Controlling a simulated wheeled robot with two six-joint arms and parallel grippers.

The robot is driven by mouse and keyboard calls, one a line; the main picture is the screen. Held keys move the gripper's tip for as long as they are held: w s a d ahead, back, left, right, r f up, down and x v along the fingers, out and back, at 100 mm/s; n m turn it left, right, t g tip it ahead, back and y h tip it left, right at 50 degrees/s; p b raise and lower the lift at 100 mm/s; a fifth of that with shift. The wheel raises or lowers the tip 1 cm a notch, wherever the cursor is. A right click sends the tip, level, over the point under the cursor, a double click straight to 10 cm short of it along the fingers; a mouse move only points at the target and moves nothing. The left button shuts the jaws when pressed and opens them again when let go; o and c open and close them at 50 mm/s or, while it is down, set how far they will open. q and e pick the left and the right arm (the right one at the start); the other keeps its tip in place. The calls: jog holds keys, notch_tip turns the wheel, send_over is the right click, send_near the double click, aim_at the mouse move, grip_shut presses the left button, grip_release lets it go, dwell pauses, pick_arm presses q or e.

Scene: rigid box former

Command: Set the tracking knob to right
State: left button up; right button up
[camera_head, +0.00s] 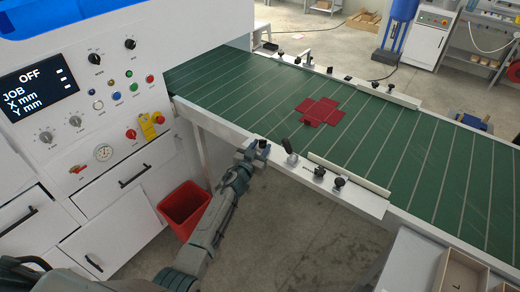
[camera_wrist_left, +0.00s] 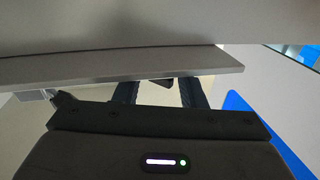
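No knob carries a label I can read, so I cannot tell for certain which one is the tracking knob. Black knobs, one of them a tilted handle (camera_head: 288,146), stand on the near rail of the green conveyor, just right of my left gripper (camera_head: 252,152). My left gripper is at the rail's near edge. In the left wrist view its two dark fingers (camera_wrist_left: 159,92) are apart and reach under a grey edge (camera_wrist_left: 120,66). A small dark piece (camera_wrist_left: 157,83) shows between them; I cannot tell what it is. My right gripper is not in view.
The white control panel (camera_head: 100,100) at left has several knobs, buttons and a display reading OFF. A red cross-shaped blank (camera_head: 320,111) lies on the green belt (camera_head: 240,85). A red bin (camera_head: 185,208) stands below. Open floor lies under the conveyor.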

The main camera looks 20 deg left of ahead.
pick_arm(q)
jog(key=shift+w, duration=0.1)
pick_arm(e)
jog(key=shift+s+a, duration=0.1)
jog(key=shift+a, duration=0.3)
